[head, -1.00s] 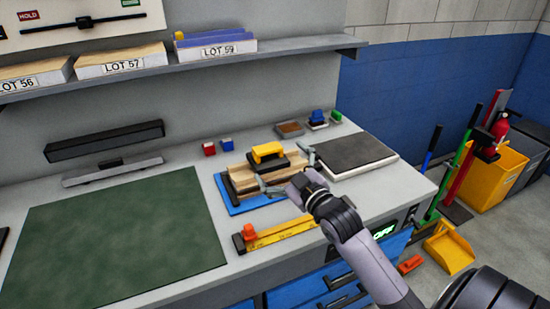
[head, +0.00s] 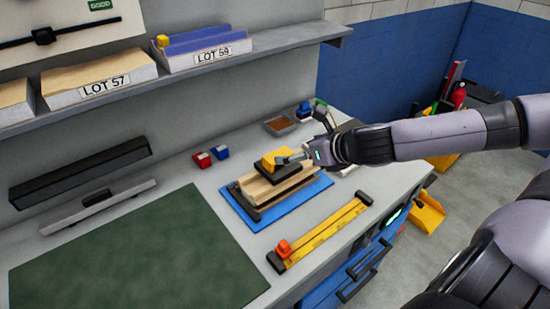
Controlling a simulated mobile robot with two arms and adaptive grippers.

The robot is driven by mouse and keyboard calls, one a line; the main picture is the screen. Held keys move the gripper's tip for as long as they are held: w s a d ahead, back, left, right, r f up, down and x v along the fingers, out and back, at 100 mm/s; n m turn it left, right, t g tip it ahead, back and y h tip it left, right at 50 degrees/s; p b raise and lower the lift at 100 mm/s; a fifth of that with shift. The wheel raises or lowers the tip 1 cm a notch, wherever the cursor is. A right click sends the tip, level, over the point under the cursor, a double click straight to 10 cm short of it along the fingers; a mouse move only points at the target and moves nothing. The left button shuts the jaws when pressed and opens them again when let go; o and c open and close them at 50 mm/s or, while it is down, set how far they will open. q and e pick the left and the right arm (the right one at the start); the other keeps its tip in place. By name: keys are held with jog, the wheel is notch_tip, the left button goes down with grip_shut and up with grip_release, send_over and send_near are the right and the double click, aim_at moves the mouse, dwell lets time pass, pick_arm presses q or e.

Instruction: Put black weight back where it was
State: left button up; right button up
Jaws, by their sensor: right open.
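The black weight (head: 291,174) has a yellow handle (head: 268,160) and lies on top of a light wooden sandwich panel stack (head: 262,190). The stack sits on a blue mat (head: 310,192) on the workbench. My right gripper (head: 300,135) is open and empty, just to the right of the weight. One finger overlaps the handle's right end in the picture; I cannot tell whether it touches. The other finger points up and away toward the back. My left gripper is not in view.
A yellow ruler-like bar with an orange stop (head: 320,235) lies in front of the mat. A green mat (head: 140,255) lies to the left. Red (head: 202,160) and blue (head: 221,152) blocks and a brown tray (head: 281,126) stand behind. My right arm hides most of a dark slab.

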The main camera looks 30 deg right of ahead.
aim_at(277, 153)
jog(key=shift+n+h, duration=0.3)
jog(key=shift+n, duration=0.1)
jog(key=x, duration=0.3)
jog(key=p+x, duration=0.1)
jog(key=x, duration=0.3)
jog(key=d+x, duration=0.1)
jog(key=x, duration=0.2)
jog(key=shift+w+d+f+p, duration=0.1)
jog(key=shift+w+f+p, duration=0.15)
jog(key=shift+f+p, duration=0.1)
jog(key=shift+s+f+p+x, duration=0.15)
jog(key=shift+p+x, duration=0.15)
jog(key=shift+x, duration=0.55)
jog(key=shift+s+f+p+x, duration=0.15)
jog(key=shift+p+x, duration=0.1)
jog(key=shift+x, duration=0.6)
jog(key=shift+f+p+x, duration=0.15)
jog(key=shift+p+x, duration=0.15)
jog(key=shift+x, duration=0.6)
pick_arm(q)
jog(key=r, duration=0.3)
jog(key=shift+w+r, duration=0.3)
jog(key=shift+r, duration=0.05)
pick_arm(e)
jog(key=shift+w+f, duration=0.25)
jog(key=shift+f, duration=0.05)
jog(key=shift+c, duration=0.4)
jog(key=c, duration=1.6)
jog(key=shift+w+r, duration=0.1)
jog(key=shift+r, duration=0.2)
